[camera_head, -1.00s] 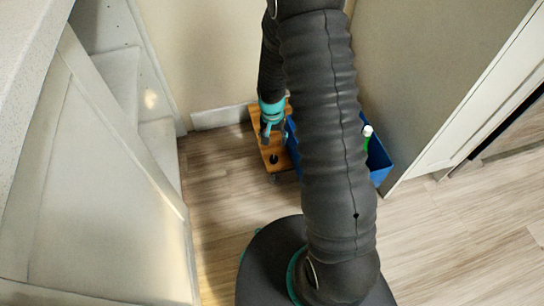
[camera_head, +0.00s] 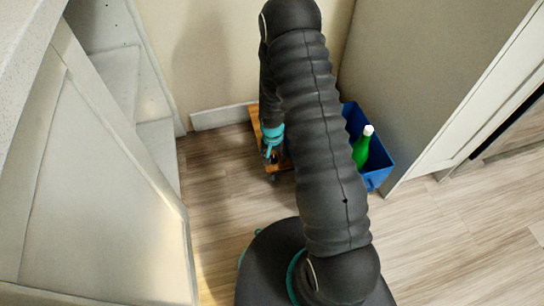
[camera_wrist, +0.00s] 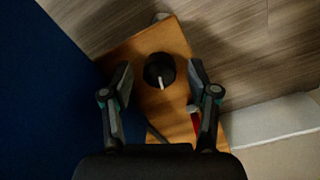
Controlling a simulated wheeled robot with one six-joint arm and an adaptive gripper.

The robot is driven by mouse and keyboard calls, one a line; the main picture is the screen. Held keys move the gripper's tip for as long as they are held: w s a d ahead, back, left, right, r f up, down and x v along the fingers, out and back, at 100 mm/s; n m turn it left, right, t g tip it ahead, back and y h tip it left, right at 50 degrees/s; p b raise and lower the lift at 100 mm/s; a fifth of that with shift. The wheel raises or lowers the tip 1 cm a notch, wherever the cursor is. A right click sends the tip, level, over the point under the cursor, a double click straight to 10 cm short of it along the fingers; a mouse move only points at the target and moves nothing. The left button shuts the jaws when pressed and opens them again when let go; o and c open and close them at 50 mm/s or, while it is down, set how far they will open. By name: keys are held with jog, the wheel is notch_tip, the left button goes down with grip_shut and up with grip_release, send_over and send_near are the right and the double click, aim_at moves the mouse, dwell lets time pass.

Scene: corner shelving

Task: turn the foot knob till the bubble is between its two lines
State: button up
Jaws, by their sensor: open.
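A black round knob (camera_wrist: 159,70) with a white pointer mark lies on a wooden board (camera_wrist: 140,44) in the wrist view. The pointer runs down the picture from the knob's middle. My gripper (camera_wrist: 161,80) is open, with one finger on each side of the knob and a gap on both sides. I cannot tell whether the fingertips are level with it. In the head view my gripper (camera_head: 268,154) is over the board (camera_head: 255,118), and my arm hides most of both. No bubble or pair of lines can be made out.
A blue bin (camera_head: 378,172) with a green bottle (camera_head: 361,150) stands right of the board. Its blue side fills the wrist view's left. A red piece (camera_wrist: 195,123) shows beside the right finger. Pale shelving (camera_head: 120,75) stands left; the floor between is clear.

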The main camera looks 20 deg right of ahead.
aim_at(273, 158)
grip_shut()
jog(key=shift+f+n+b, duration=0.1)
jog(key=shift+n+b, duration=0.3)
jog(key=shift+n, duration=1.3)
grip_release()
jog(key=shift+r, duration=0.2)
notch_tip(273, 158, up, 12)
jog(key=shift+a, duration=0.2)
jog(key=shift+f, duration=0.1)
